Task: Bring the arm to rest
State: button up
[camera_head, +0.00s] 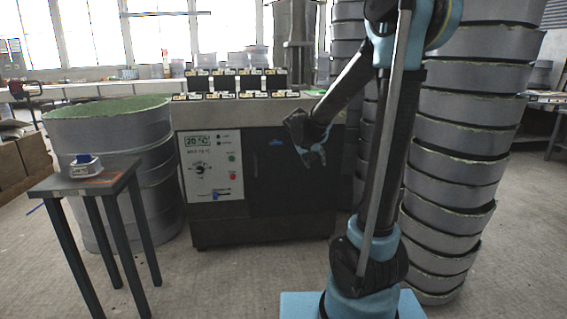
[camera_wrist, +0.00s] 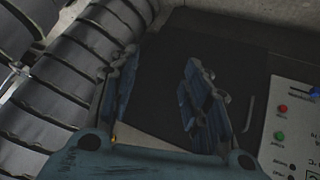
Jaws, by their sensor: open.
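My gripper (camera_head: 314,155) hangs at the end of my raised, folded arm, in front of the dark door of the grey cabinet (camera_head: 262,222) in the head view. In the wrist view my gripper (camera_wrist: 160,95) has its two blue fingers spread apart with nothing between them. The cabinet's dark door (camera_wrist: 195,65) shows behind the fingers. The gripper appears apart from the cabinet; the exact gap cannot be told.
A small dark table (camera_head: 82,181) with a blue-and-white object (camera_head: 85,166) stands at left, before a round grey mould (camera_head: 112,135). Stacked grey moulds (camera_head: 452,160) rise at right, close to my arm. The control panel (camera_head: 211,166) is on the cabinet. Floor at front left centre is clear.

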jog(key=s+d+f+g+y, duration=0.15)
jog(key=s+d, duration=0.25)
jog(key=s, duration=0.6)
jog(key=s+d+f+g, duration=0.1)
jog(key=s+d+g, duration=0.15)
jog(key=s, duration=0.65)
jog(key=s+f+n+g+y, duration=0.1)
jog(key=s+f, duration=0.6)
jog(key=s, duration=1)
jog(key=shift+s+a+y, duration=0.15)
jog(key=shift+s+y, duration=0.15)
jog(key=shift+y, duration=0.45)
jog(key=shift+w+f, duration=0.25)
jog(key=shift+w, duration=0.2)
